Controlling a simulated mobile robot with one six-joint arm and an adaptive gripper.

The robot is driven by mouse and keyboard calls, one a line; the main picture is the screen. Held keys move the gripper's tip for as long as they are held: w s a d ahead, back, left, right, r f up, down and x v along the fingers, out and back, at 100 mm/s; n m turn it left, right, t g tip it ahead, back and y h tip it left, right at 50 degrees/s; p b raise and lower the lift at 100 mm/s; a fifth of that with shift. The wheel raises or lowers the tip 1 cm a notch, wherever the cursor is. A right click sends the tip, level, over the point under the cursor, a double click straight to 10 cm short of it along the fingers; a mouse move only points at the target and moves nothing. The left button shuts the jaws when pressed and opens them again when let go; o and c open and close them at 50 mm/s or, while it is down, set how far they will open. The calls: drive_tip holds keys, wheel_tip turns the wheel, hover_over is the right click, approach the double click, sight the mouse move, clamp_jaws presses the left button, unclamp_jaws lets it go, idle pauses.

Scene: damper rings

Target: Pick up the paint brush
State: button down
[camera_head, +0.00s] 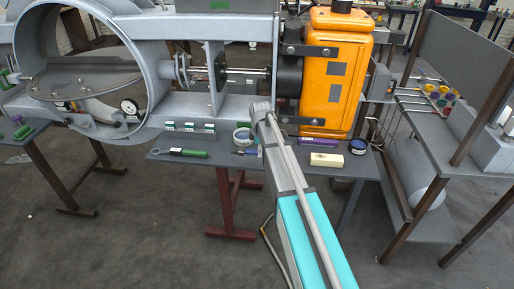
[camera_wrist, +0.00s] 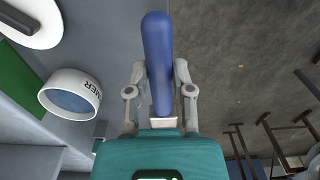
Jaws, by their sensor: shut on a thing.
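The paint brush shows in the wrist view as a thick blue handle (camera_wrist: 158,50) between the two grey fingers of my gripper (camera_wrist: 160,72). The fingers are shut on the handle from both sides. A short pale part shows at the handle's near end, close to my teal wrist housing; the bristles cannot be made out. In the head view a small blue piece, seemingly the brush (camera_head: 239,152), shows just left of my arm, by the bench's front edge. My arm hides most of the gripper there.
A white paint tub (camera_wrist: 70,95) with blue inside stands left of the gripper. A large orange machine (camera_head: 332,75) stands behind.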

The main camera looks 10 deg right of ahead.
drive_tip(key=s+r+p, duration=0.5)
drive_tip(key=s+r, duration=0.1)
drive_tip(key=s, duration=0.5)
drive_tip(key=shift+d+r, duration=0.15)
drive_tip(key=shift+d, duration=0.25)
idle(1.3)
drive_tip(key=shift+a, duration=0.1)
